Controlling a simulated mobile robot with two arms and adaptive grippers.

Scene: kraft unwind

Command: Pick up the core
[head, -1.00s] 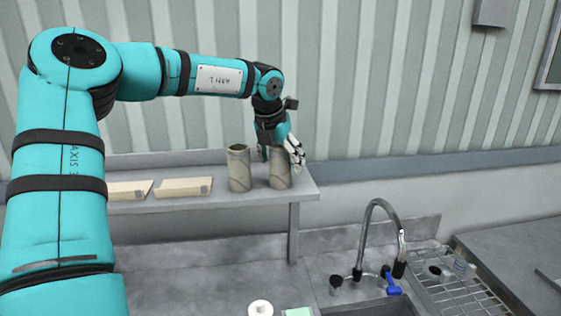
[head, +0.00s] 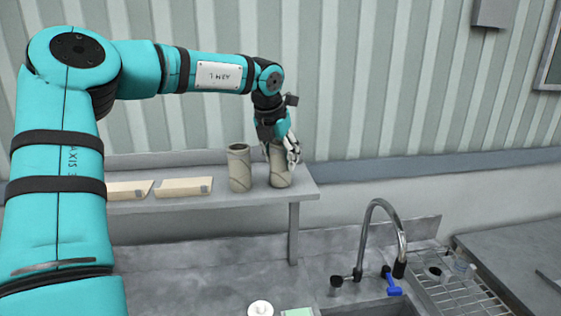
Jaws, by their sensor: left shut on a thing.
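Two grey-brown cardboard cores stand upright on the shelf in the head view. The left core (head: 239,168) stands free with its open top showing. The right core (head: 280,172) is near the shelf's right end. My left gripper (head: 282,156) reaches down from above and is shut on the right core at its upper part. The fingers hide part of this core's top. The core still appears to be at shelf level; I cannot tell if it touches the shelf. My right gripper is not in view.
Below are a counter (head: 200,255), a sink with a curved faucet (head: 384,212), a blue-handled item (head: 391,284) and a wire rack (head: 452,297). A corrugated wall stands behind.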

